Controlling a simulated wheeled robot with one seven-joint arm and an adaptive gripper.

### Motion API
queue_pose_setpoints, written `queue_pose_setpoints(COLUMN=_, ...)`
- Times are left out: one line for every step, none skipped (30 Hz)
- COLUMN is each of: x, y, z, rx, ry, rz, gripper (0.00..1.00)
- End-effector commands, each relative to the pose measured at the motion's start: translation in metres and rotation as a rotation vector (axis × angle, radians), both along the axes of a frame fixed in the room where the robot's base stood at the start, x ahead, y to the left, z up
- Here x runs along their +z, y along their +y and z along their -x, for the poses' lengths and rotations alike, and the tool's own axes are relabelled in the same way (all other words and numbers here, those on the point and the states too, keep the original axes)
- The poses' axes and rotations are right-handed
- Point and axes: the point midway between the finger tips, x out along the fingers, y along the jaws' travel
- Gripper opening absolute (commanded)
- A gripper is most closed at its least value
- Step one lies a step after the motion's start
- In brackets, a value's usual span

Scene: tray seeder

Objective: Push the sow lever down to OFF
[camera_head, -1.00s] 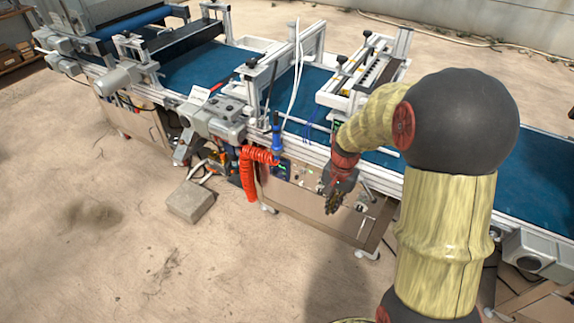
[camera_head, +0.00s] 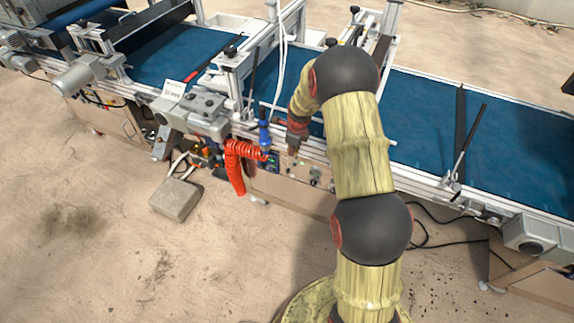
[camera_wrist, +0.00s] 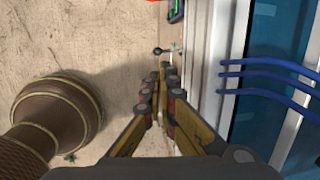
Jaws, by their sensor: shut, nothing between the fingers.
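The machine's control panel (camera_head: 282,178) is on its front side, below the blue belt. Small knobs (camera_head: 315,173) sit on it, to the right of a dark display with green marks (camera_head: 271,163). In the wrist view a small lever with a dark round knob (camera_wrist: 157,51) stands out just beyond my fingertips. It may be the sow lever; its label and ON or OFF position cannot be read. My gripper (camera_wrist: 160,76) is shut and empty, pointing toward that lever and apparently short of it. In the head view my gripper (camera_head: 293,149) is in front of the panel's upper edge.
A coiled red hose (camera_head: 236,165) hangs left of the panel beside a blue-handled tool (camera_head: 264,134). Blue tubes (camera_wrist: 265,72) lie right of my fingers in the wrist view. A grey block (camera_head: 175,199) rests on the floor. Floor before the machine is mostly clear.

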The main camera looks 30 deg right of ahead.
Motion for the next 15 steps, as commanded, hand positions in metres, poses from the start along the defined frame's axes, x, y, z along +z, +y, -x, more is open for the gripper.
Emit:
queue_pose_setpoints(x=-0.0004, y=0.0001, z=0.0000, rx=-0.018, ry=0.000, rz=-0.004, gripper=0.00)
queue_pose_setpoints(x=-0.0003, y=0.0001, z=0.0001, rx=-0.025, ry=-0.001, rz=-0.006, gripper=0.00)
queue_pose_setpoints(x=-0.0003, y=0.0002, z=0.0001, rx=-0.034, ry=-0.001, rz=-0.008, gripper=0.00)
queue_pose_setpoints(x=-0.0004, y=0.0002, z=0.0002, rx=-0.038, ry=-0.001, rz=-0.009, gripper=0.00)
queue_pose_setpoints(x=-0.0003, y=0.0002, z=0.0003, rx=-0.041, ry=-0.001, rz=-0.010, gripper=0.00)
queue_pose_setpoints(x=-0.0003, y=0.0002, z=0.0003, rx=-0.042, ry=-0.001, rz=-0.011, gripper=0.00)
queue_pose_setpoints(x=-0.0003, y=0.0002, z=0.0003, rx=-0.042, ry=0.000, rz=-0.010, gripper=0.00)
queue_pose_setpoints(x=-0.0003, y=0.0002, z=0.0003, rx=-0.042, ry=0.000, rz=-0.010, gripper=0.00)
queue_pose_setpoints(x=-0.0003, y=0.0003, z=0.0003, rx=-0.042, ry=0.000, rz=-0.010, gripper=0.00)
queue_pose_setpoints(x=-0.0003, y=0.0003, z=0.0003, rx=-0.041, ry=0.000, rz=-0.010, gripper=0.00)
queue_pose_setpoints(x=-0.0002, y=0.0003, z=0.0004, rx=-0.041, ry=0.000, rz=-0.010, gripper=0.00)
queue_pose_setpoints(x=-0.0003, y=0.0003, z=0.0005, rx=-0.041, ry=0.000, rz=-0.010, gripper=0.00)
queue_pose_setpoints(x=-0.0005, y=0.0003, z=0.0004, rx=-0.040, ry=0.000, rz=-0.010, gripper=0.00)
queue_pose_setpoints(x=-0.0009, y=0.0003, z=0.0003, rx=-0.040, ry=0.000, rz=-0.010, gripper=0.00)
queue_pose_setpoints(x=-0.0023, y=0.0003, z=0.0002, rx=-0.040, ry=0.000, rz=-0.010, gripper=0.00)
